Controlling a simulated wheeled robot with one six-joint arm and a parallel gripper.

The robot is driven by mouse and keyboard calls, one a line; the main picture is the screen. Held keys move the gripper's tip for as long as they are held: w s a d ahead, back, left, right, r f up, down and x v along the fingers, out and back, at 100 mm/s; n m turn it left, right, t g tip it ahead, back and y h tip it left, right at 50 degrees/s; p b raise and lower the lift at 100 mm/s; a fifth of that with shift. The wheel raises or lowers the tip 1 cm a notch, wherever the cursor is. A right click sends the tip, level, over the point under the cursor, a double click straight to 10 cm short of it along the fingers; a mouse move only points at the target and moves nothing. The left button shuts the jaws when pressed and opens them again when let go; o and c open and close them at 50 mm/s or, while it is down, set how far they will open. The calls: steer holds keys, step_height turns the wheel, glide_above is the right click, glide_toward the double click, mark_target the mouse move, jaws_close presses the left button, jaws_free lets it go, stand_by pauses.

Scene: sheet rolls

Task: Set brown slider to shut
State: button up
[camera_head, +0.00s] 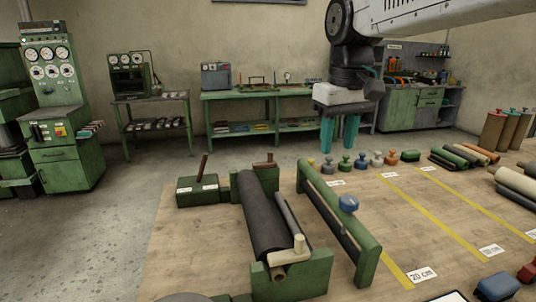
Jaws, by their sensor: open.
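A low green box (192,198) stands at the table's far left corner. A brown upright handle (203,167) rises from it, leaning slightly, between two small white labels whose words are too small to read. A second, shorter brown handle (266,164) tops the far end of the roller stand (291,281). I cannot tell for certain which of the two is the brown slider. My gripper (338,132) hangs at the upper middle right, teal fingers pointing down, apart and empty. It is to the right of both brown handles and touches neither.
A dark roll (262,218) lies in the stand, with a beige handle (293,248) at its near end. Several small coloured weights and rolls line the far edge. The yellow-striped wooden table (420,205) is clear centre right.

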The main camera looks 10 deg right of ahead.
steer(key=w+r+n, duration=0.1)
steer(key=w+r, duration=0.1)
steer(key=w, duration=1.4)
steer(key=n+g, duration=0.1)
steer(key=n, duration=0.3)
glide_above(270, 162)
steer(key=f, duration=1.5)
steer(key=shift+w+d+f, duration=0.15)
steer(key=shift+w+d, duration=0.1)
steer(key=shift+w+f, duration=0.25)
steer(key=shift+f, duration=0.45)
step_height(270, 162, down, 7)
steer(key=shift+c, duration=0.2)
